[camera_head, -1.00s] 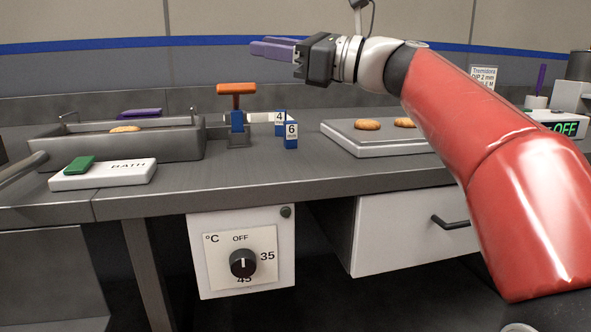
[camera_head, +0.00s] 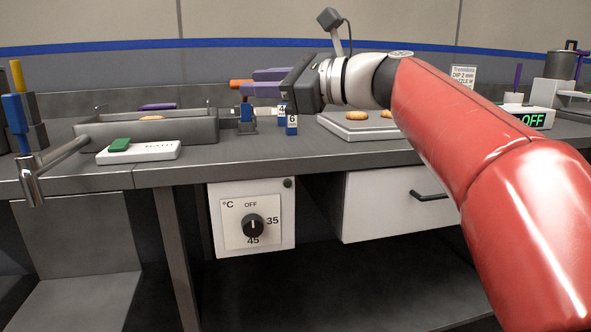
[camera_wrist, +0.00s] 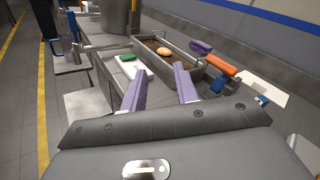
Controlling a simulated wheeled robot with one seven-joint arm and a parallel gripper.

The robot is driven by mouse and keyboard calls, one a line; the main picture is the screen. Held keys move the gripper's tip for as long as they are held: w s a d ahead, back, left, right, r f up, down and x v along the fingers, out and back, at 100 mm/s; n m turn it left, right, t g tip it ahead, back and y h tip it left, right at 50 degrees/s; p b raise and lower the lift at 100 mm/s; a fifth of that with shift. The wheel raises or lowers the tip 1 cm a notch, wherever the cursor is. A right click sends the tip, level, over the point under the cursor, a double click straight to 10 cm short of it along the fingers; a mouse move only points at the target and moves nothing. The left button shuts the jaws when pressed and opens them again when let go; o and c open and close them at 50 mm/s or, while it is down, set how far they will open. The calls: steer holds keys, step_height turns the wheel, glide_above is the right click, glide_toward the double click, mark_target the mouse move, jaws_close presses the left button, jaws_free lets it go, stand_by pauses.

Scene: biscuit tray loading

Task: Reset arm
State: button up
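My gripper (camera_head: 262,82) is held in the air above the counter, its purple fingers pointing left in the head view. In the wrist view, my gripper (camera_wrist: 158,84) shows its two purple fingers spread apart with nothing between them. It is open and empty. The red arm reaches in from the right.
The bath (camera_head: 205,130) holds a biscuit (camera_wrist: 163,51). A white box with a green switch (camera_head: 138,152) stands before it. Blue number blocks (camera_head: 291,125) stand mid-counter. A tray (camera_head: 345,131) of biscuits lies right.

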steer(key=s+d+f+n+h, duration=0.2)
steer(key=s+f+n+h, duration=0.15)
steer(key=f, duration=0.65)
steer(key=s+d+f+n+h, duration=0.25)
steer(key=s+f+h, duration=0.2)
steer(key=f, duration=0.45)
steer(key=s+d+f+n+g+h, duration=0.1)
steer(key=s+d+f+n+h, duration=0.4)
steer(key=s+d+f, duration=0.4)
steer(key=s+d+f+n+h, duration=0.3)
steer(key=s+d+f+n, duration=0.35)
steer(key=f, duration=0.55)
step_height(320, 180, down, 9)
steer(key=b, duration=1.1)
step_height(320, 180, up, 13)
steer(key=p, duration=1.4)
steer(key=shift+w+d, duration=0.2)
steer(key=shift+w, duration=0.1)
steer(key=shift+n, duration=0.25)
